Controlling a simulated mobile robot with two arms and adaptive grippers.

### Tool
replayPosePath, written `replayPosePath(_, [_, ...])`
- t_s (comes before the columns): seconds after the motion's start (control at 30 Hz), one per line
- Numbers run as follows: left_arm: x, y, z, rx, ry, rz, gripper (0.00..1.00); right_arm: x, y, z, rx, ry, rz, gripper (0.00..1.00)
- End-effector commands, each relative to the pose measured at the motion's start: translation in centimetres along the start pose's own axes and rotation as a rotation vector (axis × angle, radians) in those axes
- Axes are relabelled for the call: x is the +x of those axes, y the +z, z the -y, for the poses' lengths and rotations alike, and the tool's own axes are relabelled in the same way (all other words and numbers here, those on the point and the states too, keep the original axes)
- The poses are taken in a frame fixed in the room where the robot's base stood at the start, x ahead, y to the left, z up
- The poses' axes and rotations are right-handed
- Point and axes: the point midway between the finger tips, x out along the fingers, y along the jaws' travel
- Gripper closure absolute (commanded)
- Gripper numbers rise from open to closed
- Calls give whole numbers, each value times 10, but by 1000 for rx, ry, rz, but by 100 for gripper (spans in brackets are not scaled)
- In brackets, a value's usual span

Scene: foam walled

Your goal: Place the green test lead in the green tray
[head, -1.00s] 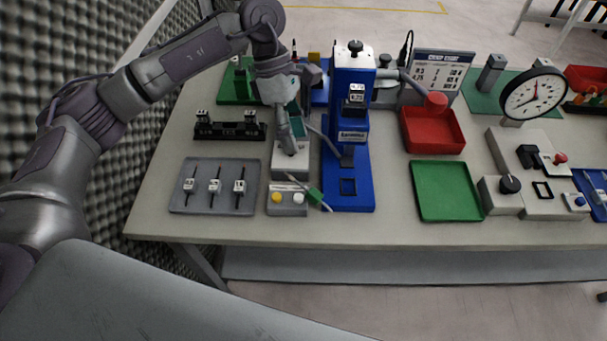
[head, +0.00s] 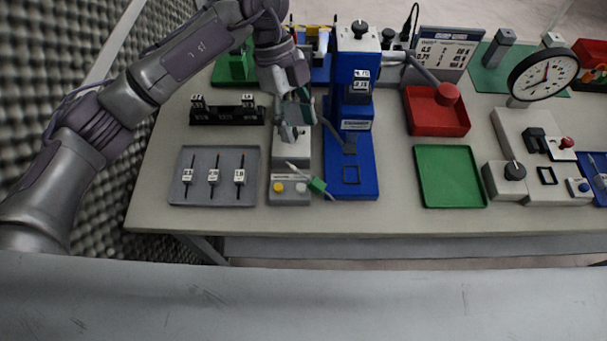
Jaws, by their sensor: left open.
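The green test lead (head: 317,184) has a green body and a thin pale probe. It lies slanted across the front of the small grey box with yellow and white buttons (head: 290,198), its right end reaching to the blue stand's base. The green tray (head: 450,178) is empty and lies flat to the right of the blue stand. My left gripper (head: 292,130) is open, pointing down above the white-topped block behind the test lead, apart from the lead. Its fingers are partly hidden by their angle. My right gripper is not in view.
The tall blue press stand (head: 356,100) rises between my left gripper and the green tray. A red bin (head: 437,122) sits behind the tray. A grey tray with several probes (head: 213,197) lies at left.

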Motion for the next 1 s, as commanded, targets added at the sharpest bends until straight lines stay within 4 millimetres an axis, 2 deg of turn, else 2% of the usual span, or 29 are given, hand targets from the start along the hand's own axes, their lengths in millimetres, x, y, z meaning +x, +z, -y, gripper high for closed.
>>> replayPosePath(0.1, [2,-6,2,-113,5,1,46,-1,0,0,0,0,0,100])
replayPosePath(0.23, [10,-8,2,-157,9,0,46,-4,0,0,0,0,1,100])
replayPosePath(0.6, [75,-9,1,-157,9,-1,46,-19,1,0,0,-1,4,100])
replayPosePath(0.83, [92,-9,1,-156,8,1,46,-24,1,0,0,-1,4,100])
replayPosePath(1.0, [115,-13,1,-156,10,-1,46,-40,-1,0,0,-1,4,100])
